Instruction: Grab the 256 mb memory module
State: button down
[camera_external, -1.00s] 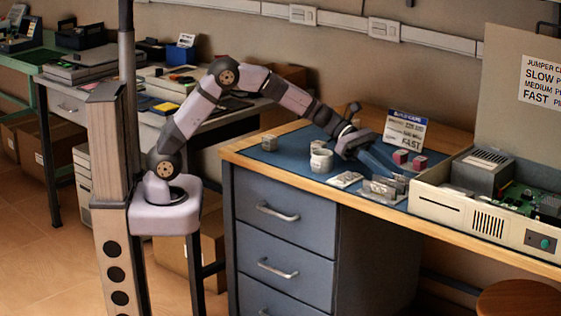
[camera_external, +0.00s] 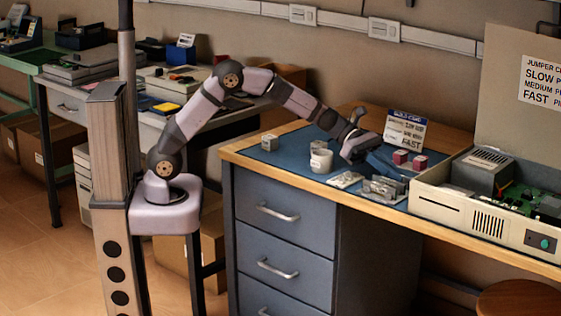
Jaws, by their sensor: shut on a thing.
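My gripper (camera_external: 393,166) is over the blue mat (camera_external: 300,146) on the workbench, with its fingers pointing down to the right. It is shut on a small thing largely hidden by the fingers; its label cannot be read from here. Grey module-like pieces (camera_external: 384,189) stand in a cluster just below the fingers. Flat pale pieces (camera_external: 345,180) lie to their left. Which of these is the 256 mb module cannot be told at this size.
Two pink-red cubes (camera_external: 420,162) sit just beyond the gripper, in front of a printed sign (camera_external: 404,131). A white cylinder (camera_external: 321,161) and a grey cube (camera_external: 269,142) stand to the left. An open computer case (camera_external: 470,212) stands at the right.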

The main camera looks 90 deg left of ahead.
notch_tip(320, 180, up, 10)
jog(key=shift+f+p, duration=0.1)
jog(key=shift+p, duration=0.8)
